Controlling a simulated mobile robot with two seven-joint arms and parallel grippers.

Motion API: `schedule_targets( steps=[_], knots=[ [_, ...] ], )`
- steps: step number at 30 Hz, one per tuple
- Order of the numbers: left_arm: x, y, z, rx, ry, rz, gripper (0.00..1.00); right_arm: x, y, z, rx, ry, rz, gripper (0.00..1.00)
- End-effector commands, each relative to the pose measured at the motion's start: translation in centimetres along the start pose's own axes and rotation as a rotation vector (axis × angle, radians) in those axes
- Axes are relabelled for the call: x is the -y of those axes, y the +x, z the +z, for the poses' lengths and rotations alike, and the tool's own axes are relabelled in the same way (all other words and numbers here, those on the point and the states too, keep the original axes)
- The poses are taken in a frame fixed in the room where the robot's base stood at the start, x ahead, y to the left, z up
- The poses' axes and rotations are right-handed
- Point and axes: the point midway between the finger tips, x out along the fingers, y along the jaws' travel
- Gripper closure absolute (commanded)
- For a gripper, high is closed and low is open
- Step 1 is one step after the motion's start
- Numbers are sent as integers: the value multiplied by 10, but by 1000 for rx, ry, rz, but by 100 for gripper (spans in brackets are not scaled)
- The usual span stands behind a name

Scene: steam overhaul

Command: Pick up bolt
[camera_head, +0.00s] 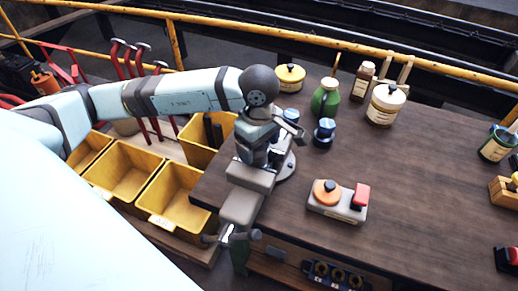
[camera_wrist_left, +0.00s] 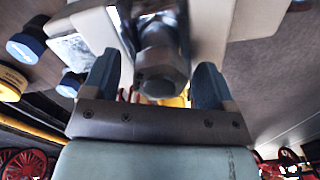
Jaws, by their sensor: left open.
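The bolt (camera_wrist_left: 162,78) shows in the left wrist view as a grey metal piece with a hex head, between my left gripper's two dark fingers (camera_wrist_left: 157,64). Gaps show on both sides of the head, so the fingers are apart and not closed on it. In the head view my left gripper (camera_head: 254,155) points down over a grey vise (camera_head: 240,208) at the workbench's left edge. The bolt cannot be made out there, as the wrist and vise hide it. My right gripper is not in view.
The wooden workbench (camera_head: 420,180) holds a green bottle (camera_head: 326,97), a cream jar (camera_head: 385,104), a blue-capped jar (camera_head: 324,133) and a grey box with orange and red knobs (camera_head: 338,202). Yellow bins (camera_head: 172,198) stand left of the bench. The bench's middle right is clear.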

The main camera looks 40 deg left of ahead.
Motion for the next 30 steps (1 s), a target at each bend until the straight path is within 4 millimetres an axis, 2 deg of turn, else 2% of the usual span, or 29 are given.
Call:
schedule_targets(
  steps=[4, 11, 18, 20, 30],
  knots=[
    [0, 12, 0, 0, 1, -1, 21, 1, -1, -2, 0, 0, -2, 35],
    [0, 12, 0, 0, 1, 0, 23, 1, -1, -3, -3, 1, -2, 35],
    [0, 12, 0, 0, 1, 0, 79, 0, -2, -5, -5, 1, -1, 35],
    [0, 12, 0, 0, 1, 0, 89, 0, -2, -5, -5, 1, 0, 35],
    [-1, 9, 0, 0, 0, 3, 89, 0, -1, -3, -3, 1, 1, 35]
  ],
)
